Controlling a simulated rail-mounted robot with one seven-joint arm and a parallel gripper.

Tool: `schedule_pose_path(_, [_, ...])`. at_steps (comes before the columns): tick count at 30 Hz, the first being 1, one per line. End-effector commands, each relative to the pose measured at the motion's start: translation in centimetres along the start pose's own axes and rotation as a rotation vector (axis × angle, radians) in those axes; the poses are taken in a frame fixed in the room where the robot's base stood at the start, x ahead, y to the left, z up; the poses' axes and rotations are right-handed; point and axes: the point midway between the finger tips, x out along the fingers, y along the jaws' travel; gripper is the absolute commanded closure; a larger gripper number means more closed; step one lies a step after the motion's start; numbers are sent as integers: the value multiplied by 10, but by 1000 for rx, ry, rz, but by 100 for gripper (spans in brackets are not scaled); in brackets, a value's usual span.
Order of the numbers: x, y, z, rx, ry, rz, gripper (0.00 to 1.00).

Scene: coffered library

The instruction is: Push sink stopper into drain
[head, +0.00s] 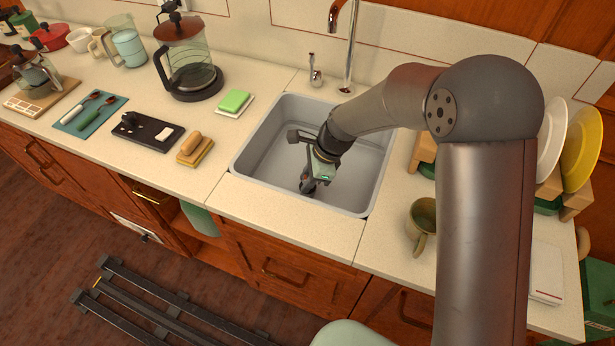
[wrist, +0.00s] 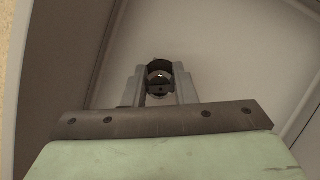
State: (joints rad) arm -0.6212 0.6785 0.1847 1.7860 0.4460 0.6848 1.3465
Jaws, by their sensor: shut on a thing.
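My gripper (head: 309,180) reaches down into the grey sink basin (head: 262,160), low near the floor of the basin. In the wrist view my gripper (wrist: 159,90) has its two fingers close together, shut on the sink stopper (wrist: 159,68), a small dark round piece with a shiny middle. In the head view the fingers and stopper are small and dark, so the stopper's outline is hard to make out. The drain is hidden or cannot be told apart from the stopper, and I cannot tell whether the stopper is seated.
The tap (head: 351,45) rises behind the basin, near my arm. A mug (head: 422,222) and a rack with plates (head: 581,150) stand to the right. The basin's left part is clear.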

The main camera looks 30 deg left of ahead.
Motion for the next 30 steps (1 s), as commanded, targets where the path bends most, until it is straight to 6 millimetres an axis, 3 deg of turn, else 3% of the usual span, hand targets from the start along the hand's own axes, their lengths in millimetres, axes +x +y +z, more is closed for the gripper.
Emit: schedule_pose_path(30, [24,0,-10,1,0,0,98])
